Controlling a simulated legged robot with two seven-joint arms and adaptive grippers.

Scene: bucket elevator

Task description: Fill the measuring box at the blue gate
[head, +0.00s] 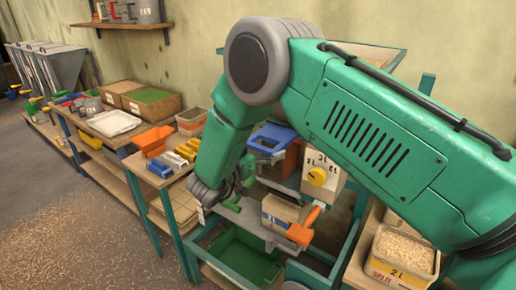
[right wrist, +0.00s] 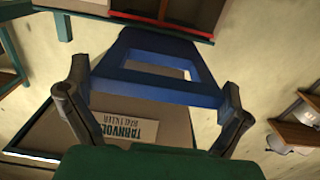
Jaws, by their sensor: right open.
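My right gripper (head: 232,192) is low in front of the filling stand, its arm crossing the head view from the right. In the right wrist view its two fingers (right wrist: 152,100) are spread wide, with a blue frame-shaped part (right wrist: 165,52) beyond and between them; I cannot tell whether they touch it. My left gripper is not in view.
A dial box with a yellow knob (head: 318,176) has an orange lever (head: 303,229) below it. A grain-filled tub (head: 402,253) stands at right, a green crate (head: 247,258) low in the stand. Grain litters the floor.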

